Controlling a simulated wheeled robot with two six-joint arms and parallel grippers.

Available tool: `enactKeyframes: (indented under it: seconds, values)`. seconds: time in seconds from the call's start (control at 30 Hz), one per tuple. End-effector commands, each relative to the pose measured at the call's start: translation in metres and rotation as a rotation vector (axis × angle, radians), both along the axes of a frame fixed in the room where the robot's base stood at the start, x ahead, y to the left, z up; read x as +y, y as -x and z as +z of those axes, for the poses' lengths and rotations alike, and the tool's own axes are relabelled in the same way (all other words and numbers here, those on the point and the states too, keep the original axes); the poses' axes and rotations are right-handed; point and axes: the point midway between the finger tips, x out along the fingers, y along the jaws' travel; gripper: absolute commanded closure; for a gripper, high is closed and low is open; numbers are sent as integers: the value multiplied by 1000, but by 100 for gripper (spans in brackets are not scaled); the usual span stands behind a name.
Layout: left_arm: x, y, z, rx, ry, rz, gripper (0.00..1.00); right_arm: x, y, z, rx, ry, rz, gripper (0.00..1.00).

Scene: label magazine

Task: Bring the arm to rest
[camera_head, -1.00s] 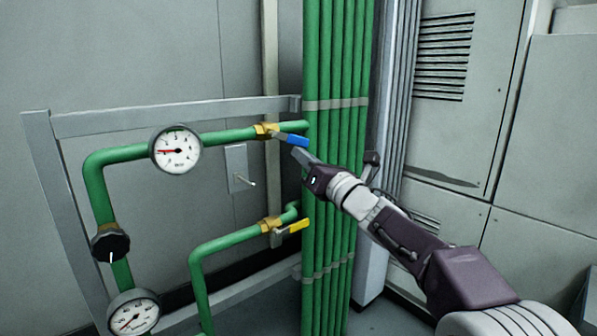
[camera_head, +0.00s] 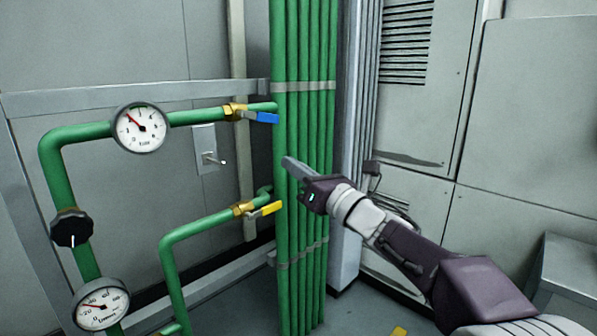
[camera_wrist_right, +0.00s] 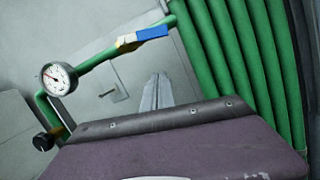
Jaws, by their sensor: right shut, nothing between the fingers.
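My right gripper (camera_head: 288,163) is shut and empty. In the head view it shows in front of the bundle of green vertical pipes (camera_head: 305,60), below and right of the blue valve handle (camera_head: 262,118) and apart from it. The yellow valve handle (camera_head: 266,210) sits lower, left of the gripper. In the right wrist view the shut fingers (camera_wrist_right: 156,92) point toward the grey wall panel, below the blue handle (camera_wrist_right: 152,33). My left gripper is not in view.
An upper gauge (camera_head: 141,128), a black knob (camera_head: 71,228) and a lower gauge (camera_head: 101,303) sit on the green piping at left. A toggle switch plate (camera_head: 206,150) is on the wall. A grey rail (camera_head: 130,97) runs across. Grey cabinets (camera_head: 530,120) stand at right.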

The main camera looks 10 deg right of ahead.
Motion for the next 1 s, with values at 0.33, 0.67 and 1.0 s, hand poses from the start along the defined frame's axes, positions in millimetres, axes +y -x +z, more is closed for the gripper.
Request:
enactKeyframes:
  seconds: [0.33, 0.67, 1.0]
  values:
    - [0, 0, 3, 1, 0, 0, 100, -10, 16, -5, 1, -1, 0, 100]
    - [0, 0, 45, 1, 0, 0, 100, 3, 18, 35, 6, -1, 28, 100]
    - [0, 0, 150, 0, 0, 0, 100, -70, 44, -139, 1076, -1008, -535, 100]
